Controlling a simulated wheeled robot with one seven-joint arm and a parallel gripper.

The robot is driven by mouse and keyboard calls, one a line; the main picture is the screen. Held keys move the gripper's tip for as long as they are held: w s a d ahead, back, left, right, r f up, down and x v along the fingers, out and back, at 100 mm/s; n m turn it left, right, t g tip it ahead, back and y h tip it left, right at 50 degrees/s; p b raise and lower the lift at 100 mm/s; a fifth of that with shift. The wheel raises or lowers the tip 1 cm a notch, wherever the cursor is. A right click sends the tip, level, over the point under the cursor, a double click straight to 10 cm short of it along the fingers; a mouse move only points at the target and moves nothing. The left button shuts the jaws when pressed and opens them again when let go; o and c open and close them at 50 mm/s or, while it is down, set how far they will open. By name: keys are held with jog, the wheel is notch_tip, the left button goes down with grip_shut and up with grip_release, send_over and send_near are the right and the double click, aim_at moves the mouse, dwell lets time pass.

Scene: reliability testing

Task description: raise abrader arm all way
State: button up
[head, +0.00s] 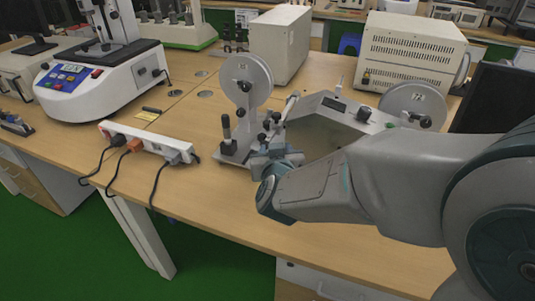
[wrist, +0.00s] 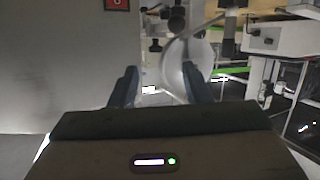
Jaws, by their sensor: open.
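The abrader (head: 325,118) stands on the wooden table in the head view, with a pale body and two round grey discs. Contact is unclear.
A white power strip (head: 148,143) with plugged cords lies left of the abrader. A white and blue test machine (head: 100,82) stands further left. A beige box (head: 280,45) and a vented cabinet (head: 408,50) stand behind. Bare table lies between strip and abrader.

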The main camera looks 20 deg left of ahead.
jog(key=s+a+f+t+h+b, duration=0.3)
jog(key=s+a+f+t+b, duration=0.1)
jog(key=s+a+f, duration=0.15)
jog(key=w, duration=0.4)
jog(key=w+b, duration=0.1)
jog(key=w, duration=0.9)
jog(key=shift+w+f, duration=0.25)
jog(key=shift+f, duration=0.05)
grip_shut()
